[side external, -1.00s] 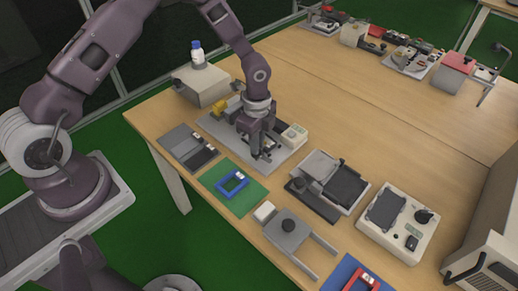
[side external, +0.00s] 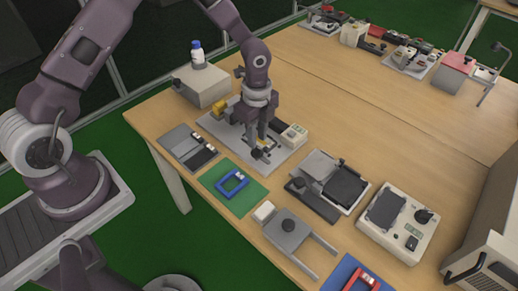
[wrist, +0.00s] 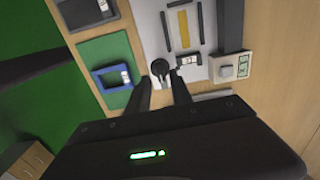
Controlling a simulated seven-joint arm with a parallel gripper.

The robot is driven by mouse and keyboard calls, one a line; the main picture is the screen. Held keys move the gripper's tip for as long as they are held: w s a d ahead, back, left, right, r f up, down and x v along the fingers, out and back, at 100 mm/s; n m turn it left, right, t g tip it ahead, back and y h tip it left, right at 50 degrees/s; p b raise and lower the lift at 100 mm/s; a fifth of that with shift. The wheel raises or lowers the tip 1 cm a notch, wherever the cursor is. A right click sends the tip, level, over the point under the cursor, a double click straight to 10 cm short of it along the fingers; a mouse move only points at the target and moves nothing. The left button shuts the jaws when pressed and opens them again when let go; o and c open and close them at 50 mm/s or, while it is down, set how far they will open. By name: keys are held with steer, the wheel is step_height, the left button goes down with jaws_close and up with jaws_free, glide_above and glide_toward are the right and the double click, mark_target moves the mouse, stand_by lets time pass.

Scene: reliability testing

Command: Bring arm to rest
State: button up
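My gripper (side external: 265,132) hangs pointing down over the grey plate fixture (side external: 286,153) near the table's left end. A black round knob or lever end (wrist: 160,68) on the fixture lies just beyond the fingertips. In the side view the fingers appear above the fixture, but the exact gap is hard to tell.
A green mat with a blue frame (side external: 232,184) and a grey tray (side external: 187,148) lie nearby. A grey box (side external: 203,86) carries a white bottle (side external: 197,52). More devices, including a white control box (side external: 397,222), stand to the right. The table's middle back is bare.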

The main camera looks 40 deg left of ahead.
steer(key=shift+r, duration=0.5)
steer(key=shift+r, duration=0.1)
steer(key=s+a+r+n+t+y, duration=0.1)
steer(key=s+a+r+n, duration=0.15)
steer(key=r, duration=0.65)
steer(key=s+a+r+n+t+y, duration=0.1)
steer(key=s+r+n, duration=0.3)
steer(key=r, duration=0.6)
steer(key=s+r+n+t, duration=0.1)
steer(key=s+r+n, duration=0.2)
steer(key=s, duration=0.3)
steer(key=s+d+r+n+t+h, duration=0.1)
steer(key=s+r+n, duration=0.2)
steer(key=s, duration=0.4)
steer(key=s+r+n+t+h, duration=0.1)
steer(key=s+r+n, duration=0.2)
steer(key=s+n, duration=0.2)
steer(key=shift+s+d+t, duration=0.3)
steer(key=shift+s, duration=0.5)
steer(key=shift+n, duration=0.25)
